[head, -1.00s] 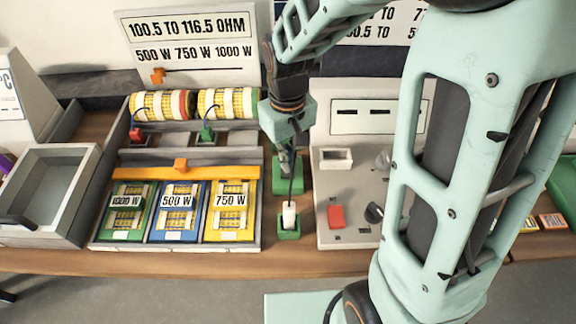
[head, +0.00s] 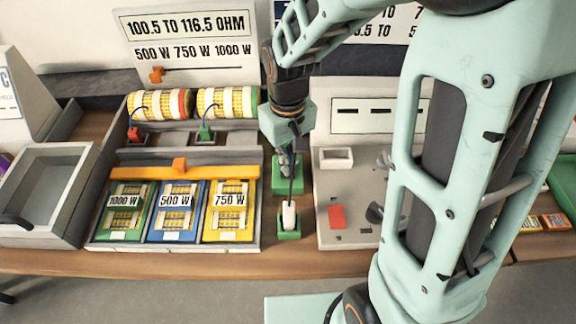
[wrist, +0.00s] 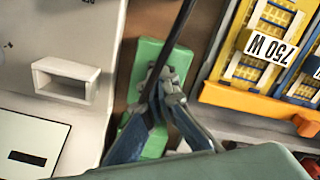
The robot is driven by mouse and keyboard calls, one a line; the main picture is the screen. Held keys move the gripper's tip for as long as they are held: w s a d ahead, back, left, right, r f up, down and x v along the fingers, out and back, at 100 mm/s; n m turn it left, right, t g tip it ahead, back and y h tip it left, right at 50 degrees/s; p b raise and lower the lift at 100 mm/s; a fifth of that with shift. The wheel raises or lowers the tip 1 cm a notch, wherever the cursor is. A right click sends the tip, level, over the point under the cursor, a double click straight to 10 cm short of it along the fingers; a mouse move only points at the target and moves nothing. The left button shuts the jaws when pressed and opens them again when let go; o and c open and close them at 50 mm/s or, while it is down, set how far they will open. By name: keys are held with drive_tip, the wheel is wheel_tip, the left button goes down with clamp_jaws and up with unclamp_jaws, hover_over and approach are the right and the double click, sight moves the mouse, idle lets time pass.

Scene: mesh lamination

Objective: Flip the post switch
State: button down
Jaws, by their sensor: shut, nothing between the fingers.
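My gripper (head: 286,168) points down, shut and empty, over the rear green block (head: 280,186) between the resistor trays and the grey meter panel. In the wrist view my fingertips (wrist: 160,88) are together over that green block (wrist: 151,52), by a small metal fitting. Contact cannot be told, and the fingers hide part of the fitting. I cannot tell for sure which part is the post switch. A white probe (head: 289,214) stands in a smaller green holder (head: 289,235) in front, with a black cable rising past my gripper.
The grey meter panel (head: 334,222) at right carries a red button (head: 337,216), a white socket (head: 336,157) and a dark knob (head: 375,213). At left stand a tray with resistor cards (head: 256,242), wound resistors (head: 226,102) and an empty grey bin (head: 85,195).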

drive_tip(key=shift+f, duration=0.3)
drive_tip(key=shift+r, duration=0.1)
drive_tip(key=shift+r+p, duration=2.65)
drive_tip(key=shift+r, duration=0.8)
